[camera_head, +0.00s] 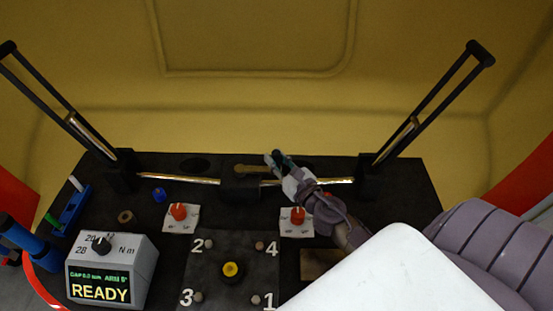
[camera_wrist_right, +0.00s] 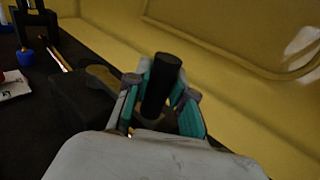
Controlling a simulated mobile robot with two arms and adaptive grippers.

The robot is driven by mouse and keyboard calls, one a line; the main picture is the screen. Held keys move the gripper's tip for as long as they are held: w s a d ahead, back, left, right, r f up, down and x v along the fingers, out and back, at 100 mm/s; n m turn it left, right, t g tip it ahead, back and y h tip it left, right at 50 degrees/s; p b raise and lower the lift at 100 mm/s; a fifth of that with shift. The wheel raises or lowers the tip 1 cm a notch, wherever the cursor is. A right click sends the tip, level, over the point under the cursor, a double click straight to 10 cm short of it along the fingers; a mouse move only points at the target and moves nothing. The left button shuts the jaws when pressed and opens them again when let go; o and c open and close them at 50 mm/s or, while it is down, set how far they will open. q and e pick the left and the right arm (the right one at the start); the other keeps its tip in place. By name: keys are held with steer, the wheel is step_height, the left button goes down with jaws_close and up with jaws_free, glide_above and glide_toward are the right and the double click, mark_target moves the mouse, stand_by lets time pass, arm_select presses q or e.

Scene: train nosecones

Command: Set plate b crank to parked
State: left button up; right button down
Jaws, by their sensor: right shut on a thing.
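A brass crank arm (camera_head: 250,168) lies across the top of a black block (camera_head: 240,184) at the back middle of the dark bench. It points right, toward my right gripper (camera_head: 279,158). In the right wrist view, the crank's upright black handle (camera_wrist_right: 160,85) stands between the teal finger pads of my right gripper (camera_wrist_right: 158,95), which is shut on it. The brass arm (camera_wrist_right: 103,76) also shows there, left of the fingers. The fingers partly hide the arm's handle end. Which plate letter this crank belongs to is not readable. My left gripper is not in view.
Two red knobs on white labels (camera_head: 178,212) (camera_head: 298,216) sit in front of the crank. A grey READY box (camera_head: 112,270) stands at the front left. Black-railed arms (camera_head: 440,95) rise at both sides. A numbered plate (camera_head: 205,281) with a yellow-black knob (camera_head: 232,270) is at front.

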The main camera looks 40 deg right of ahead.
steer(key=c, duration=1)
jaws_free()
steer(key=shift+w+d, duration=0.15)
steer(key=shift+w, duration=0.05)
steer(key=shift+o, duration=0.2)
steer(key=shift+s, duration=0.1)
steer(key=shift+s+f, duration=0.1)
steer(key=shift+s, duration=0.35)
steer(key=s, duration=1.1)
